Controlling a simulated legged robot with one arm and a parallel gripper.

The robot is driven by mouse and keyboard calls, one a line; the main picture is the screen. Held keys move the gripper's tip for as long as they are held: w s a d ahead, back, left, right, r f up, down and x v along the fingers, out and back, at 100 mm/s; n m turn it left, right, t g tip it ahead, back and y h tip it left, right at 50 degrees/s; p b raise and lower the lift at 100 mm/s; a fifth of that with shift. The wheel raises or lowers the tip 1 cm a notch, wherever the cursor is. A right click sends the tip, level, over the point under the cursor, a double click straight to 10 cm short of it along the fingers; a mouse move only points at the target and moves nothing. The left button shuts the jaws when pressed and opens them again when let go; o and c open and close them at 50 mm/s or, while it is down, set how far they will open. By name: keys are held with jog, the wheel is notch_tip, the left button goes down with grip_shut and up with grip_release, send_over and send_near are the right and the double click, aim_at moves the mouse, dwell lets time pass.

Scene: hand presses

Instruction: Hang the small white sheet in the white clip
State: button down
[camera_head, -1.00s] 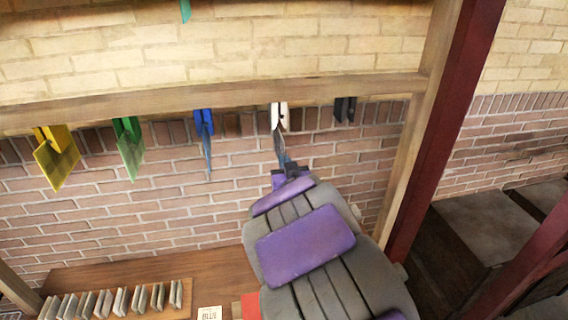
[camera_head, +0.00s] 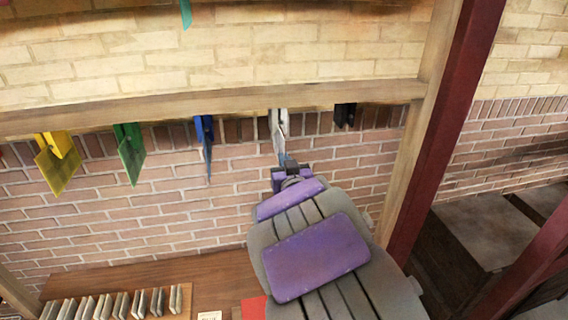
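The white clip (camera_head: 272,118) hangs from the wooden beam, between a blue clip and a black one. The small white sheet (camera_head: 281,146) shows nearly edge-on as a narrow greyish strip below the clip. Its upper end overlaps the clip; I cannot tell whether it is between the jaws or in front of them. My gripper (camera_head: 286,167) is just below the clip, at the sheet's lower end, and appears shut on it. The fingertips are small and partly hidden by my purple and grey arm.
Yellow (camera_head: 58,162), green (camera_head: 130,153) and blue (camera_head: 206,140) sheets hang in matching clips to the left. A black clip (camera_head: 345,114) hangs empty to the right, near a dark red post (camera_head: 440,130). A rack of several small pieces (camera_head: 115,303) stands lower left.

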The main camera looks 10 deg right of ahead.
jog(key=shift+r, duration=1.1)
jog(key=c, duration=1.1)
grip_release()
jog(key=shift+o, duration=0.2)
jog(key=shift+s, duration=0.15)
jog(key=s+b, duration=0.2)
jog(key=s, duration=0.3)
jog(key=shift+f+b, duration=0.1)
jog(key=shift+b, duration=0.3)
jog(key=shift+s, duration=0.1)
jog(key=shift+s+b, duration=0.75)
jog(key=shift+b, duration=0.6)
